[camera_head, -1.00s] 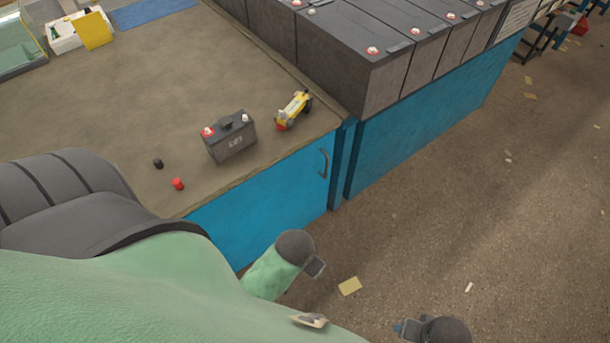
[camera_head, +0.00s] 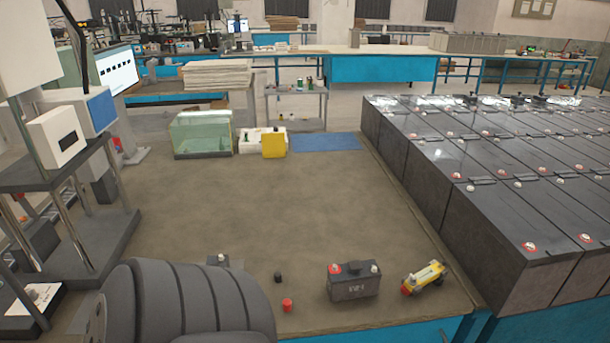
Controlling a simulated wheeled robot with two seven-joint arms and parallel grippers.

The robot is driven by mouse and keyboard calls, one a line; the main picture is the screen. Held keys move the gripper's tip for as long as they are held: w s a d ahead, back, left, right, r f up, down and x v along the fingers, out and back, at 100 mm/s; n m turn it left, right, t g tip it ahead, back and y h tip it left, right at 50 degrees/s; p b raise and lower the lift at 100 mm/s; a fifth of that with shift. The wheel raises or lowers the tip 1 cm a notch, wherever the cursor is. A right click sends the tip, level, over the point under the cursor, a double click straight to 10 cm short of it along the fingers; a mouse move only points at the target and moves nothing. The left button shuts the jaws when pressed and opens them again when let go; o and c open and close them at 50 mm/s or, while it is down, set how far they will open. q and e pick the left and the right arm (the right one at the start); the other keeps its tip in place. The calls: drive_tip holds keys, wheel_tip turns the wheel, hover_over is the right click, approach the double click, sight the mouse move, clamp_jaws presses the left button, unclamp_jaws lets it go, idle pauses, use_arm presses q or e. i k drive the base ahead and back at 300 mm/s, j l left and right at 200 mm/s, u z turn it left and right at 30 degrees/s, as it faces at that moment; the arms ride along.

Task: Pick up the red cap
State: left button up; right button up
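The red cap (camera_head: 286,304) stands on the brown table top (camera_head: 270,215) near its front edge, in the lower middle of the head view. A black cap (camera_head: 277,277) is just behind it. A small dark battery (camera_head: 352,281) with one red-ringed and one pale terminal stands to the right of the red cap, apart from it. Neither gripper shows in this view. The dark ribbed part at lower left is mine and hides part of the table.
A yellow toy-like vehicle (camera_head: 424,277) lies right of the battery. Rows of large dark batteries (camera_head: 480,215) line the right side. A glass tank (camera_head: 202,134), a white bin (camera_head: 251,142) and a blue mat (camera_head: 325,142) are at the back. The middle of the table is clear.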

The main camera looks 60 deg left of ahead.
sight(287, 303)
drive_tip(key=u, duration=2.05)
